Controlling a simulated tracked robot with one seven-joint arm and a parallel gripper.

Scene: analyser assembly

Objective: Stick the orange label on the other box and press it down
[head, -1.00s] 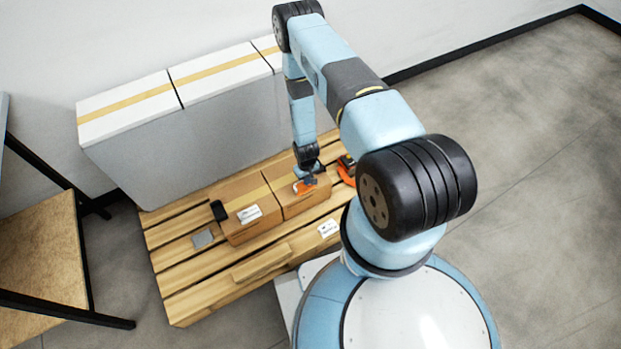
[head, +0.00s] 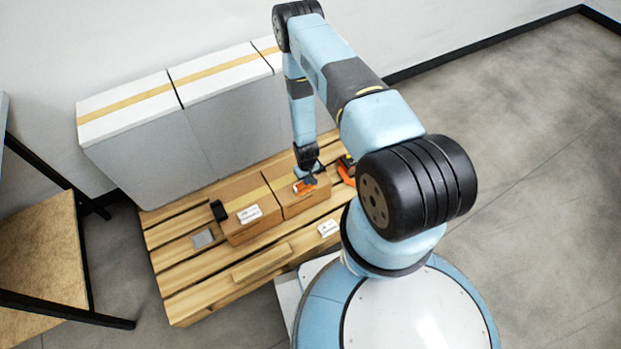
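Two brown cardboard boxes with yellow tape stand side by side on a wooden pallet. The label looks to lie on or very close to the box top. The fingers are too small to tell whether they are open, shut or touching it.
On the pallet (head: 180,275) lie a grey flat piece (head: 203,239), a black object (head: 218,210), a white label or card (head: 328,228) and a loose wooden block (head: 262,262). An orange and black tool (head: 347,170) is right of the boxes. Tall white-topped cartons (head: 165,135) stand behind.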

